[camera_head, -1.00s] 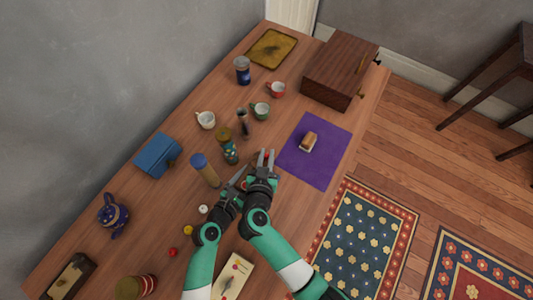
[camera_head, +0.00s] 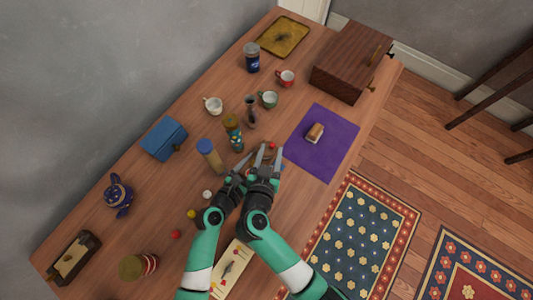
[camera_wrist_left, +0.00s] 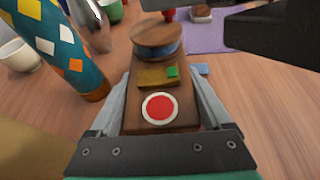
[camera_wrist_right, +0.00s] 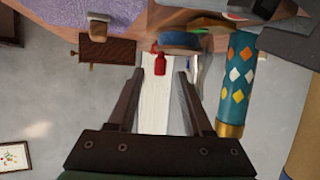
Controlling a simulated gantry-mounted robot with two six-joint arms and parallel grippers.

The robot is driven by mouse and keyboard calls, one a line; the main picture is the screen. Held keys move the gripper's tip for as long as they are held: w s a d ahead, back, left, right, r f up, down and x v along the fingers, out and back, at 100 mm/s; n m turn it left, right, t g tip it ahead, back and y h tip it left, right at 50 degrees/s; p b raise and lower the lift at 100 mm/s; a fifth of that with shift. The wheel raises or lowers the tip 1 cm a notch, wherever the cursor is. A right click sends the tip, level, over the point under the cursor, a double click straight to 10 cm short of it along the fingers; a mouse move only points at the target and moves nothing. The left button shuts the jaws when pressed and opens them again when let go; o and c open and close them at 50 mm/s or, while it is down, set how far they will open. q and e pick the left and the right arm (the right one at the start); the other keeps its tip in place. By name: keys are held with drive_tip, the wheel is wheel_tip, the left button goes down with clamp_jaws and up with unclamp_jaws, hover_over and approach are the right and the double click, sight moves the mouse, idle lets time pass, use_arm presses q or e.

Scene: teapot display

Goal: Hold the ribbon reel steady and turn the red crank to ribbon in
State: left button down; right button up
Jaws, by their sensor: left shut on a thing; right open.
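The ribbon reel has a wooden base with a red disc and a green square, and a wooden spool wound with blue ribbon; it fills the middle of the left wrist view (camera_wrist_left: 158,78). My left gripper (camera_wrist_left: 165,88) is shut on this base, one finger along each side. The red crank knob (camera_wrist_right: 160,62) stands beside the spool in the right wrist view, ahead of and between the fingers of my right gripper (camera_wrist_right: 158,78), which is open. In the head view, my right gripper (camera_head: 267,152) and left gripper (camera_head: 243,166) hide most of the reel.
A diamond-patterned kaleidoscope-like tube (camera_wrist_left: 62,45) stands close beside the reel. A purple mat (camera_head: 335,165) with a small wooden item lies to the right. Small beads and a cream board lie nearer.

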drive_tip(key=v, duration=0.8)
drive_tip(key=shift+s, duration=0.25)
drive_tip(key=shift+r, duration=0.1)
